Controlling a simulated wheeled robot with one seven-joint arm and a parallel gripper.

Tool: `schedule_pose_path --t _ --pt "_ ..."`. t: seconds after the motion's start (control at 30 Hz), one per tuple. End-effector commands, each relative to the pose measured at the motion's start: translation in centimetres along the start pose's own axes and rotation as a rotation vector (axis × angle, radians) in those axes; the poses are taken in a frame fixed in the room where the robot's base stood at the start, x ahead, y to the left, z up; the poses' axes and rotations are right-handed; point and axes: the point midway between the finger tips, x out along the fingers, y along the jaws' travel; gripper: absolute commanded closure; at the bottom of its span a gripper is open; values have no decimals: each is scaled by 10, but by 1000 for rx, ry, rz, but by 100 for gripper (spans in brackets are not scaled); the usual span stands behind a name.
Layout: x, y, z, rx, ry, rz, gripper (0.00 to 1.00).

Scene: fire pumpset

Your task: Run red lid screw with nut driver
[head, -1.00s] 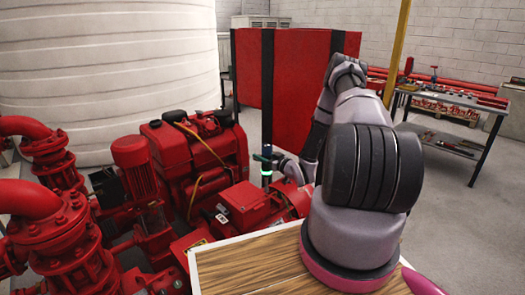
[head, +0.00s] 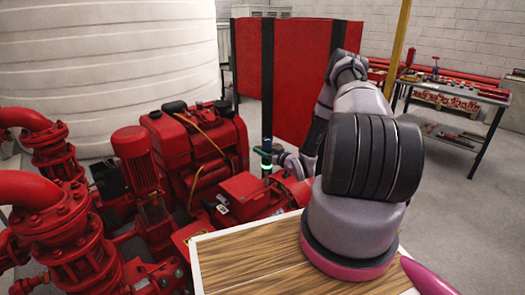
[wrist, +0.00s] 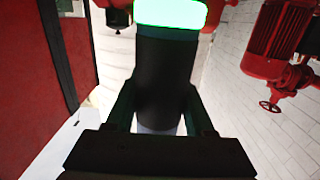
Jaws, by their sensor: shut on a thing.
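My gripper (wrist: 160,118) is shut on the nut driver (wrist: 164,75), a dark cylinder with a glowing green ring. In the head view the nut driver (head: 266,154) stands about upright, just behind a red box with a flat lid (head: 245,192) on the pumpset. I cannot tell whether its tip touches anything. The lid's screw is too small or hidden to make out.
The red engine (head: 200,150) and pipework (head: 55,235) crowd the left. A red cabinet (head: 300,80) stands behind my arm. A tool table (head: 455,95) is at the right. A wooden top (head: 250,265) lies in front. The floor at right is clear.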

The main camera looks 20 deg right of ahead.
Motion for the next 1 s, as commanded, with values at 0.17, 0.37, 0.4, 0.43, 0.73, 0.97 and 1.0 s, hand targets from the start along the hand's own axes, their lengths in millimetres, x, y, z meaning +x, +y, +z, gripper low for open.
schedule_pose_path --t 0.17,0.37,0.4,0.43,0.73,0.97,1.0 --pt "0 0 0 -1 2 0 100" --pt "1 0 4 -1 2 -1 100" --pt "1 0 4 -2 2 0 100" --pt "1 0 5 -2 3 0 100" --pt "1 0 9 -1 2 0 100" --pt "0 1 11 0 -1 1 100" --pt "0 0 11 0 -1 1 100"
